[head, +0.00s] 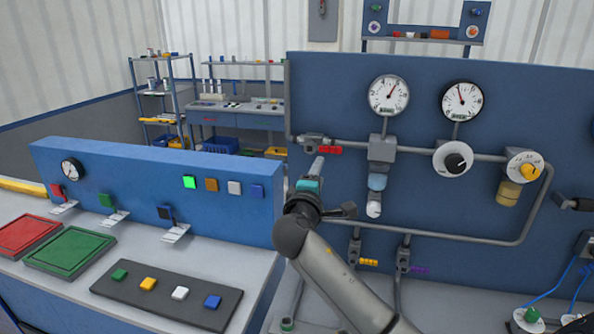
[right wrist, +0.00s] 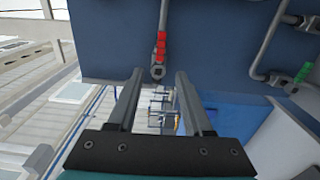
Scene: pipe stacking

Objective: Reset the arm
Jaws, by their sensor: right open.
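My right arm comes in from the bottom of the head view and reaches up to the front of the blue pipe panel (head: 430,120). Its gripper (head: 318,163) points away, just below a red-handled valve (head: 329,150). In the right wrist view the two fingers of the gripper (right wrist: 158,82) are spread with nothing between them. The red valve handle (right wrist: 161,45) shows beyond the fingertips; I cannot tell the exact distance. My left gripper is in neither view.
Gauges, knobs and grey pipes cover the panel. On the left, a blue console (head: 150,175) has coloured buttons, with a red tray (head: 28,235) and a green tray (head: 70,250) before it. A dark strip (head: 165,297) holds several coloured blocks. Shelves (head: 160,95) stand behind.

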